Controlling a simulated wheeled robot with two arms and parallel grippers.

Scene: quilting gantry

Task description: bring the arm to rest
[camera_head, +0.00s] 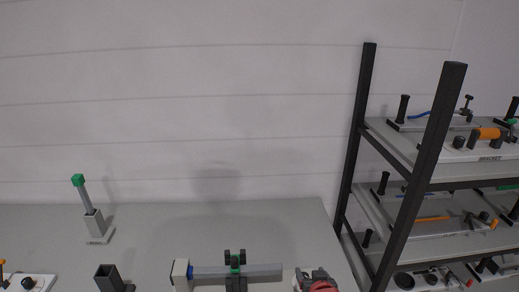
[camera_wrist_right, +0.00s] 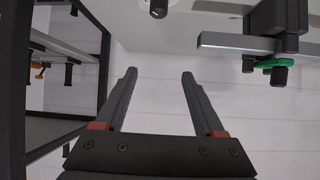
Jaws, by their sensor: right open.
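My right gripper (camera_wrist_right: 159,73) shows in the right wrist view with its two dark fingers spread apart and red parts near their bases. Nothing is between the fingers. In the head view only a small red and dark part, which seems to be my right gripper (camera_head: 317,282), shows at the bottom edge, right of the grey bar; its fingertips are hard to make out there. My left gripper is in neither view.
A grey bar (camera_head: 262,272) with a dark, green-knobbed carriage (camera_head: 235,262) lies left of my right gripper. A dark-posted rack (camera_head: 421,170) holds several trays at right. A green-topped stand (camera_head: 96,222) stands on the table (camera_head: 160,230).

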